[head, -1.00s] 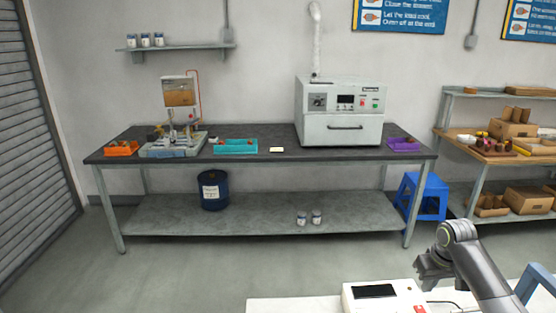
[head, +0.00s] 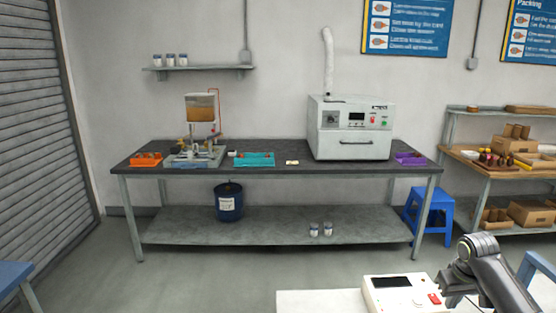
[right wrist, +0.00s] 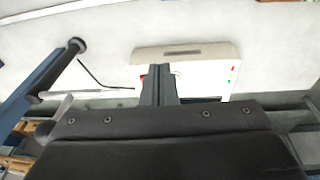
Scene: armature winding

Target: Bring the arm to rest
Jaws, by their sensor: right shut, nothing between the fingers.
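My right gripper (head: 447,288) is at the lower right of the head view, beside a white device with a dark screen and a red button (head: 398,294). In the right wrist view the two fingers of the right gripper (right wrist: 158,72) are together, with nothing between them. The same white device (right wrist: 195,75) lies beyond the fingertips there. I cannot tell from these views whether the gripper touches it. My left gripper is not in view.
A dark-topped workbench (head: 275,176) holds a winding rig (head: 200,130), a teal tray (head: 254,160), an orange tray (head: 146,160), an oven (head: 350,130) and a purple tray (head: 409,159). A blue stool (head: 430,208) and shelves stand right.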

